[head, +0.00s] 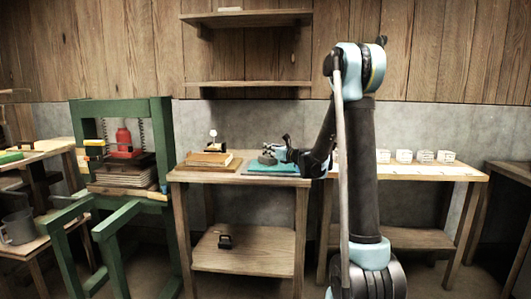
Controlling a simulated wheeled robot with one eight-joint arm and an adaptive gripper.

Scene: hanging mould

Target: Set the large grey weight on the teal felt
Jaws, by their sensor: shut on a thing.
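The large grey weight (267,159) shows as a small grey shape over the left part of the teal felt. The teal felt (282,171) lies flat on the right half of the middle wooden table. My gripper (274,151) reaches in from the right, low over the felt, and is shut on the grey weight. The fingers partly cover the weight. I cannot tell at this size whether the weight touches the felt or hangs just above it.
Wooden boards (210,158) lie on the table left of the felt. A black object (225,241) sits on the lower shelf. A green press (120,150) stands left. Several white blocks (404,156) line the right table. Two wall shelves (246,18) hang above.

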